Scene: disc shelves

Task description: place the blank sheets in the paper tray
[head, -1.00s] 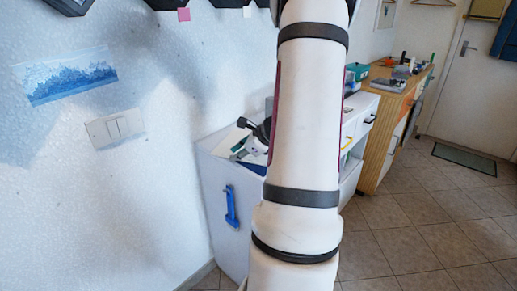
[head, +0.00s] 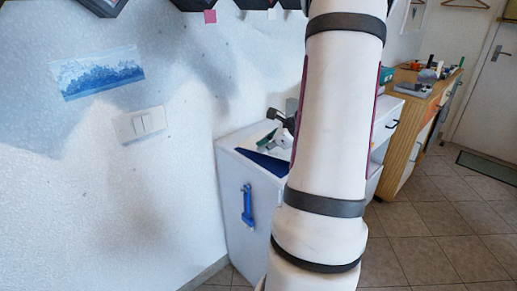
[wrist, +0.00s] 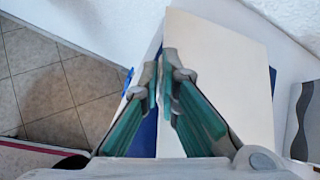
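A large white sheet or stack of blank sheets (wrist: 232,75) lies at a slant right of centre in the wrist view. Dark blue shows along its right edge and below its left edge, seemingly the paper tray (wrist: 149,136). The blue tray (head: 262,163) also shows in the head view, on top of a white cabinet. My gripper (wrist: 164,72) is at the left edge of the sheets. Its green-padded fingers are close together with a narrow gap, and I see nothing clearly held between them. In the head view my arm hides much of the cabinet top.
Tiled floor (head: 420,235) is open at the right.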

